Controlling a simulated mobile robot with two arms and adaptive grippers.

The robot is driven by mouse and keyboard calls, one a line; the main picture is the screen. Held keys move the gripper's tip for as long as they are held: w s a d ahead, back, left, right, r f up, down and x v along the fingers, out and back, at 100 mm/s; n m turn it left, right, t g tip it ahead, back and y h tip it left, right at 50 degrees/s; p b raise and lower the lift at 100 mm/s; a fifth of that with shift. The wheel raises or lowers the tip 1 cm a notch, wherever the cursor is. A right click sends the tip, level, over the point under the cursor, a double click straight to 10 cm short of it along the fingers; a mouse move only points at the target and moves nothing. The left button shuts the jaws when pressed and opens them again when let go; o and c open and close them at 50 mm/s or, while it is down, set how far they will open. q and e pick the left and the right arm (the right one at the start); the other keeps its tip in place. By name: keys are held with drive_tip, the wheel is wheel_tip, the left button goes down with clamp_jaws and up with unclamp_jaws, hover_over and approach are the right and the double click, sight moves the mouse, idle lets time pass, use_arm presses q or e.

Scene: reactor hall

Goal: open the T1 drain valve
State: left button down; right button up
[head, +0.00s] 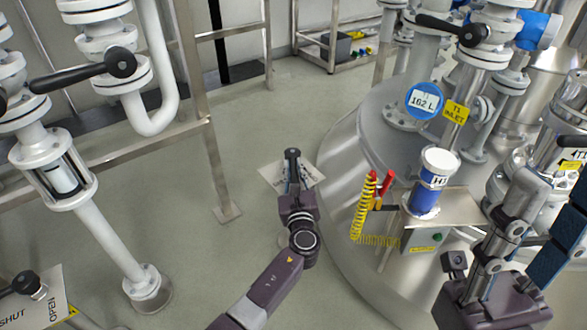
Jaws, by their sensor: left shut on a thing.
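My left gripper (292,182) is at the middle of the head view, its arm reaching up from the bottom edge. It is shut on a dark lever handle (292,154), which sits over a pale plate (318,172) near the floor, left of the big steel tank (345,145). The gripper hides much of the lever and of the plate. The plate's writing is too small to read. My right gripper (535,220) is at the lower right, close to the camera, in front of the tank; its finger gap is not clear.
A T1 inlet tag (456,112) hangs above. Piping (100,225) and a SHUT/OPEN plate (48,300) are at left. Floor (245,120) beyond the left gripper is clear.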

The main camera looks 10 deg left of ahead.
use_arm(q)
drive_tip(key=shift+d, duration=0.15)
drive_tip(key=c, duration=1.8)
unclamp_jaws()
drive_tip(key=v, duration=1.2)
